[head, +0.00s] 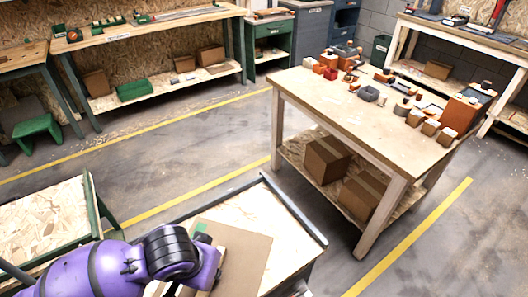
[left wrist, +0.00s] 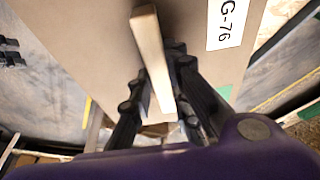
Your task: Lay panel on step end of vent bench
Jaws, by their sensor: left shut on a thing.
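A flat brown panel (head: 247,254) is at the bottom of the head view, over a bench with a pale chipboard top (head: 262,207) and dark raised edges. Whether the panel touches that top I cannot tell. In the left wrist view the panel (left wrist: 85,45) carries a white label reading G-76 (left wrist: 230,24), a green patch and a pale wooden bar (left wrist: 152,55). My left gripper (left wrist: 160,78) is shut on this bar. In the head view its fingers are mostly hidden behind my purple arm. No readable mark identifies the vent bench or its step end. My right gripper is out of view.
A large wooden table (head: 330,100) with many small parts on top and boxes below stands beyond the bench. A low chipboard-topped stand (head: 45,222) with green legs is at left. Workbenches line the walls. Grey floor with yellow lines lies between.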

